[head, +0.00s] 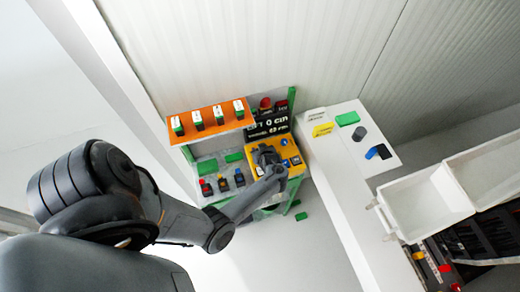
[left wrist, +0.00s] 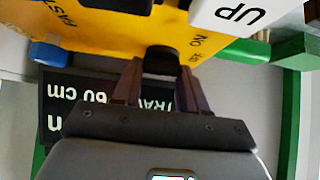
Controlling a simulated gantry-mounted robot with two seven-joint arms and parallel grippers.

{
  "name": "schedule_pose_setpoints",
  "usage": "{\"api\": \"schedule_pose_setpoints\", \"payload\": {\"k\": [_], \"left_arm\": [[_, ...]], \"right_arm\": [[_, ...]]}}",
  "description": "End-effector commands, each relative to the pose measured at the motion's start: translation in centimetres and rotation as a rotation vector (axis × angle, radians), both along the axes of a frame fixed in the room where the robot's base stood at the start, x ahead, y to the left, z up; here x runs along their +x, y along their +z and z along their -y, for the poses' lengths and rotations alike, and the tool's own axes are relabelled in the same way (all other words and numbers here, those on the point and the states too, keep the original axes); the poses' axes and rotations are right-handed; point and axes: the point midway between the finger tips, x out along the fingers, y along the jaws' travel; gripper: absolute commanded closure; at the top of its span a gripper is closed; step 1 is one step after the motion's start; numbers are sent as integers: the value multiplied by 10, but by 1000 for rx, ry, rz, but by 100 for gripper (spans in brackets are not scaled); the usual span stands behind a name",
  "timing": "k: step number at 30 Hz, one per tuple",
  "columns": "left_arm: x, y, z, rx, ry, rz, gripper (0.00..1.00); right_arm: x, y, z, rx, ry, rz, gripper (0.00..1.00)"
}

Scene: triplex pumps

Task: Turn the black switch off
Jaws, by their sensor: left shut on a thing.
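A yellow control panel (head: 290,151) stands on the green-framed bench in the head view. It also fills the top of the left wrist view (left wrist: 100,35), with upside-down lettering including ON beside a black switch (left wrist: 161,58). My left gripper (head: 268,158) is at the panel in the head view and covers the switch there. In the left wrist view my left gripper (left wrist: 160,80) has its two fingers on either side of the black switch, shut on it. The switch's exact angle is hard to tell. My right gripper is not in view.
An orange shelf (head: 209,121) with several white-and-green switches is left of the panel. Small coloured blocks lie on the grey shelf (head: 222,175) below. A black display (head: 268,124) stands behind. A white counter (head: 350,190) and white bins (head: 425,203) are to the right.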

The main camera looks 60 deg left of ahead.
Motion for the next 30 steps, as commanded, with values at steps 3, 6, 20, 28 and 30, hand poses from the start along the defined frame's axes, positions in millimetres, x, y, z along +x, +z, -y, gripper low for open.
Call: {"api": "schedule_pose_setpoints", "payload": {"k": [3, 6, 20, 28, 30], "left_arm": [[0, 0, 0, 1, -2, -1, 88], [0, 0, 0, 2, -2, 0, 54], [1, 0, 0, 0, 3, 0, 32], [3, -4, 0, 0, 96, 1, 32], [5, -5, 0, -1, 149, 2, 32]], "right_arm": [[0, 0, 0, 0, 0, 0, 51], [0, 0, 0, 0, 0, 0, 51], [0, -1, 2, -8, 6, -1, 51], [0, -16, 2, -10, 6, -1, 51], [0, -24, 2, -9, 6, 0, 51]]}}
